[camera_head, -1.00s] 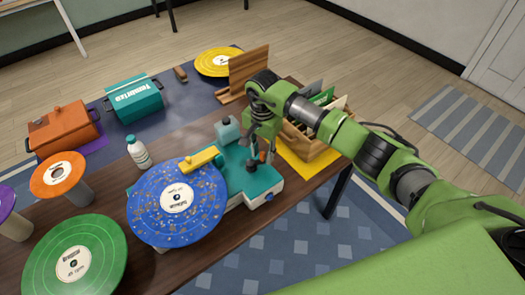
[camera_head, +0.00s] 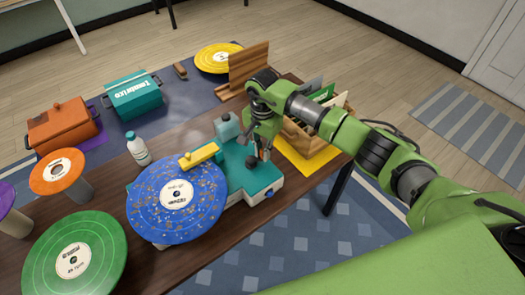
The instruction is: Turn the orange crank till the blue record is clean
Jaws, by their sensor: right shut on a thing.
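The blue record (camera_head: 207,213) lies flat on the teal and white cleaning machine (camera_head: 237,184). Light brown specks are scattered over its blue surface around the white label. A yellow arm (camera_head: 200,154) reaches over the record's far edge. My right gripper (camera_head: 260,152) points down over the machine's right part and is shut on the orange crank. The crank is hidden by the fingers, so its exact angle cannot be told. My left gripper is not in view.
A white bottle (camera_head: 138,149) stands behind the record. A green record (camera_head: 98,244) and an orange record (camera_head: 57,172) are at left. A wooden crate (camera_head: 310,143) stands right of my gripper. Teal (camera_head: 133,95) and orange (camera_head: 62,127) boxes are further back.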

